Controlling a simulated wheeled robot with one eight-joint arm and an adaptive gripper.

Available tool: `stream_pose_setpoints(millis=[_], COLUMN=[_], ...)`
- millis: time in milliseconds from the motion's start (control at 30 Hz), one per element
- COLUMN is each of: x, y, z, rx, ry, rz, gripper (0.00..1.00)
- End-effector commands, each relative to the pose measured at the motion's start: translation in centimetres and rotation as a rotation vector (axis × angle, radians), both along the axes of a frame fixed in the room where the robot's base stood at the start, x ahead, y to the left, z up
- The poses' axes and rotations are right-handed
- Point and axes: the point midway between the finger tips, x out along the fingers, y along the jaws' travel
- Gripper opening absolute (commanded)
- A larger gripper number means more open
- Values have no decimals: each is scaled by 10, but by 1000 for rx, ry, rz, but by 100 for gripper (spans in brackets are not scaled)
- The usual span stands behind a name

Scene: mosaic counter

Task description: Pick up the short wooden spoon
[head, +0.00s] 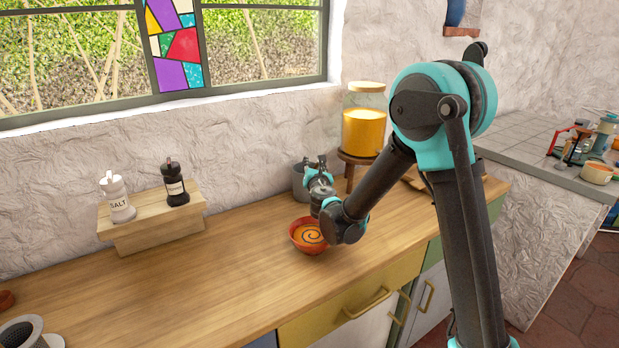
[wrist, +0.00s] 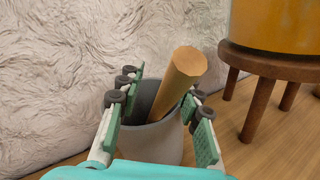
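A thick light wooden handle (wrist: 178,78) sticks up out of a grey pot (wrist: 163,145), leaning to the right in the wrist view. It may be the short wooden spoon; its lower end is hidden inside the pot. My gripper (wrist: 160,102) is open, with its fingers on either side of the handle and a visible gap on the left. In the head view, my gripper (head: 318,168) is over the pot (head: 299,184) near the wall. My gripper and arm hide the handle there.
An orange bowl (head: 308,236) with a swirl sits in front of the pot. A jar of yellow contents (head: 363,130) stands on a wooden stool (head: 349,174) close by on the right. Salt (head: 118,197) and dark (head: 174,184) shakers stand on a wooden riser. The counter's left-middle is clear.

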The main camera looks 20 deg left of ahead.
Motion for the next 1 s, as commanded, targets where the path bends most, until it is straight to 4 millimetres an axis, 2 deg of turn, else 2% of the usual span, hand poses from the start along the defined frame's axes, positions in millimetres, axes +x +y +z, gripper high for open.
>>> stream_pose_setpoints(millis=[67,367,1000], x=[0,-1,-1], y=[0,0,0], z=[0,0,4], rx=[0,0,0], ry=[0,0,0], rz=[0,0,0], gripper=[35,0,0])
